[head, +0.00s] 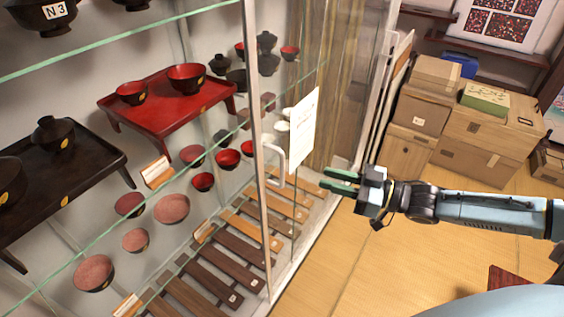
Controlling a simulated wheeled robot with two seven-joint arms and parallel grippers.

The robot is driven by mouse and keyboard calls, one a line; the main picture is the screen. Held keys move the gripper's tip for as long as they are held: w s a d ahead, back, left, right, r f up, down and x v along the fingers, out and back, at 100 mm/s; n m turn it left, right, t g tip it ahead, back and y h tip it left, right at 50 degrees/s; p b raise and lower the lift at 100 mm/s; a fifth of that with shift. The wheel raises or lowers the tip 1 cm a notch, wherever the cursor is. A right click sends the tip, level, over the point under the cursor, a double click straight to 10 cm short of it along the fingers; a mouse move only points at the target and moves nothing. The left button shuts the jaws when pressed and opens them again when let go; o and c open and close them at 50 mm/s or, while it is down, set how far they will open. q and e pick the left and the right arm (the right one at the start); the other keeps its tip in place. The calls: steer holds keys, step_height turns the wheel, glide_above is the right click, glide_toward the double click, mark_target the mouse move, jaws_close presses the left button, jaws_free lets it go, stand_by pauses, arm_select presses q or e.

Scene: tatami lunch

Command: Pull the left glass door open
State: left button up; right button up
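The left glass door (255,120) of the display cabinet fills the left of the head view; a pale upright frame runs down its right edge. A pale, bow-shaped handle (282,165) stands out from this upright. The door looks closed, though the clear glass makes this hard to judge. My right gripper (335,179) is to the right of the handle, apart from it, its green-padded fingers pointing left. The fingers are parted with nothing visible between them. My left gripper is out of view.
A white paper sign (303,130) is right of the handle. Behind the glass are bowls, a red tray table (150,105), a black tray table (75,175) and wooden slats. Cardboard boxes (490,135) are stacked at the right back. Tatami floor (380,270) in front is mostly clear.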

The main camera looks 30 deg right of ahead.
glide_above(282, 184)
steer(key=shift+w+d, duration=0.1)
steer(key=shift+w, duration=0.2)
stand_by(0.3)
jaws_close()
